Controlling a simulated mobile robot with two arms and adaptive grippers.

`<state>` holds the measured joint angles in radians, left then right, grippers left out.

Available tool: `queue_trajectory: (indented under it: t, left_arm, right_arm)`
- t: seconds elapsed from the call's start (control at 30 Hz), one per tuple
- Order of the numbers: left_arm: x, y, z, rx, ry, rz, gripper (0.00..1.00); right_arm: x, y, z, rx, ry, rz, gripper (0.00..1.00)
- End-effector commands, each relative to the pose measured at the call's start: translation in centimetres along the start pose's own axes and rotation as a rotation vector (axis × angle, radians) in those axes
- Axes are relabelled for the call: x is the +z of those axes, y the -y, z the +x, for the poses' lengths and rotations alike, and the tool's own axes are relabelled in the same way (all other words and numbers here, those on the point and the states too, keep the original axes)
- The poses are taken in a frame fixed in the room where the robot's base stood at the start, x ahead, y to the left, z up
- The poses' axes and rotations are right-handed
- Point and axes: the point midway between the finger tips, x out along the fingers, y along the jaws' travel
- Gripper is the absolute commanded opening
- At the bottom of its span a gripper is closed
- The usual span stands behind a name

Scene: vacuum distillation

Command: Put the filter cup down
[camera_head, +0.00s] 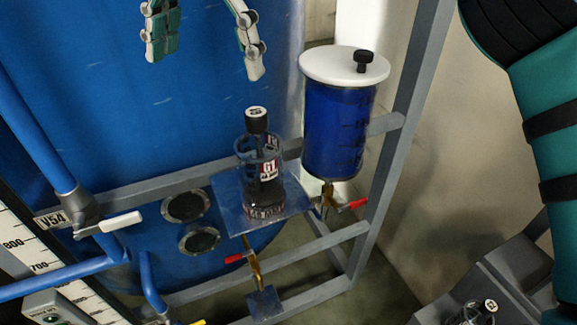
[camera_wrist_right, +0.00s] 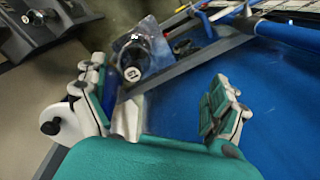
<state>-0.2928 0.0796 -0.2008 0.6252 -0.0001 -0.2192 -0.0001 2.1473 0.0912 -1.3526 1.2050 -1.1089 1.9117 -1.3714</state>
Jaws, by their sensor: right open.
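A clear glass vessel with a black cap and G1 labels (camera_head: 265,175) stands upright on a small blue plate (camera_head: 296,201) on the grey frame. The wrist view shows the vessel (camera_wrist_right: 133,58) from above, beyond my fingertips. It looks most like the filter cup, but no marking confirms this. My right gripper (camera_head: 205,45) is open and empty, above and apart from the vessel. Its two fingers stand wide apart in the wrist view (camera_wrist_right: 156,95). My left gripper is not in view.
A blue container with a white lid and black knob (camera_head: 338,125) stands right of the vessel. A big blue tank (camera_head: 90,130) is behind. Pipes and valves are at left. Another capped vessel (camera_head: 478,313) stands at bottom right.

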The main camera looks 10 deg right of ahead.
Motion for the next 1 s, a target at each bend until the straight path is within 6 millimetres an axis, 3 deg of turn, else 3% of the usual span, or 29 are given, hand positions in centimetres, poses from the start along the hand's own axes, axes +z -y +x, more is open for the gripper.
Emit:
queue_trajectory:
  t: [0.1, 0.2, 0.53, 0.8, 1.0]
  left_arm:
    - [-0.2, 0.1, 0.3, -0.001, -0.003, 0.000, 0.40]
    - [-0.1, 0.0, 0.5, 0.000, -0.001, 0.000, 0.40]
    - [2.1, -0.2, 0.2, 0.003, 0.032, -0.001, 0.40]
    - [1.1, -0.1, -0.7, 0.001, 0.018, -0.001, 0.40]
    - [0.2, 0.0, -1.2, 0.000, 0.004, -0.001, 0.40]
  right_arm:
    - [-1.5, -1.4, -1.8, 0.064, -0.119, 0.012, 0.97]
    - [-2.1, -1.9, -1.7, 0.087, -0.149, 0.015, 0.97]
    - [-3.1, -2.6, 4.4, 0.089, -0.148, 0.014, 0.97]
    - [-3.7, -2.9, 8.9, 0.087, -0.147, 0.015, 0.97]
    - [-4.0, -3.0, 10.1, 0.086, -0.147, 0.015, 0.97]
